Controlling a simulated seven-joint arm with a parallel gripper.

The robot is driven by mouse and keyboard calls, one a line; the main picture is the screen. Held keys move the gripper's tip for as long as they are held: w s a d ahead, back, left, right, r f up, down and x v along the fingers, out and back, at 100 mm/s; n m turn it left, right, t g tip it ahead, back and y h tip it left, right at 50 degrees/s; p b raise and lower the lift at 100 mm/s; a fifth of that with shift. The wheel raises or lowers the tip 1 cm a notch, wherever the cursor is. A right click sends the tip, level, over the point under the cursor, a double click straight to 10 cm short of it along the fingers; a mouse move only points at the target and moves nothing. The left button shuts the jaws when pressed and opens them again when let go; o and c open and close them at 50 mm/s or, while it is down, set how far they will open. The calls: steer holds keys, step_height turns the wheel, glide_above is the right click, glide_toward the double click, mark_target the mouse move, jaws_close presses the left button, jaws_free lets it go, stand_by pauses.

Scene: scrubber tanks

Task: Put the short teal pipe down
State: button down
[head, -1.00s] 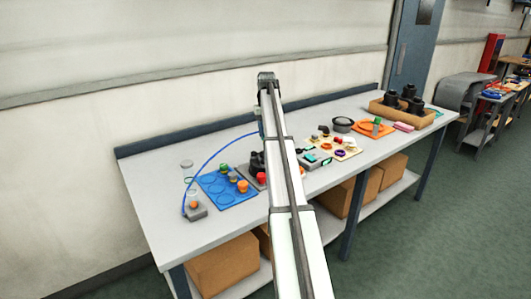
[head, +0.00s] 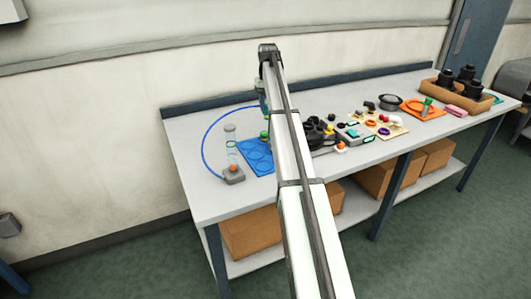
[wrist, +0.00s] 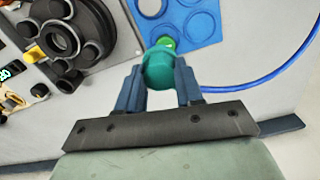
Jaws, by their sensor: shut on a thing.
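My gripper (wrist: 160,88) is shut on the short teal pipe (wrist: 159,70), which sits between its two blue fingers in the wrist view. The pipe is seen nearly end-on, and its far end is hard to make out. In the head view my arm crosses the middle of the bench and mostly hides the gripper and pipe. The gripper appears to be above the back part of the grey bench (head: 195,190); its exact height cannot be told.
A blue mat with round recesses (head: 255,163) lies close by; it also shows in the wrist view (wrist: 180,32). A clear tube on a grey base (head: 233,177) and a curved blue hose (head: 204,140) are to its left. A dark round-topped device (wrist: 62,40) stands nearby.

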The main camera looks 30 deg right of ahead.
steer(key=w+a+f, duration=0.1)
steer(key=w+a, duration=0.1)
steer(key=a, duration=0.6)
steer(key=shift+a+f+m, duration=0.1)
steer(key=shift+f+m, duration=1.65)
steer(key=shift+f, duration=0.95)
steer(key=shift+a+f+m, duration=0.1)
steer(key=shift+f+m, duration=1.65)
steer(key=shift+f, duration=0.9)
steer(key=shift+f, duration=0.1)
steer(key=c, duration=0.7)
jaws_free()
steer(key=shift+c, duration=0.2)
step_height(320, 180, up, 12)
